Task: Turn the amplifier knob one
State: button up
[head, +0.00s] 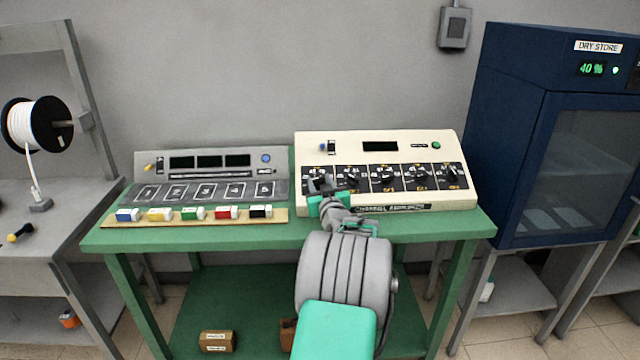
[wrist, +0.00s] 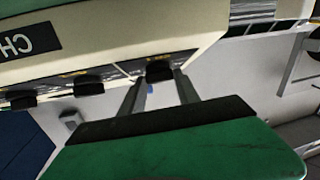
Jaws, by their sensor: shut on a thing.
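The amplifier is a cream box (head: 314,139) with a sloped front on the green table, with a row of black knobs on dark panels. Knob one is the leftmost; it is mostly hidden behind my gripper (head: 321,187) in the head view. In the wrist view knob one (wrist: 159,70) sits between the two grey fingers of my gripper (wrist: 160,84), which are shut on it. The pointer and setting of knob one cannot be read. The neighbouring knob (head: 352,177) is free, just right of my gripper; it also shows in the wrist view (wrist: 88,87).
A grey console (head: 210,161) stands left of the amplifier, with a wooden strip (head: 190,220) of several coloured blocks before it. The green table (head: 440,225) has some bare front edge. A blue dry store cabinet (head: 515,110) stands right, a wire spool (head: 34,125) left.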

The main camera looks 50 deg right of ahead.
grip_shut()
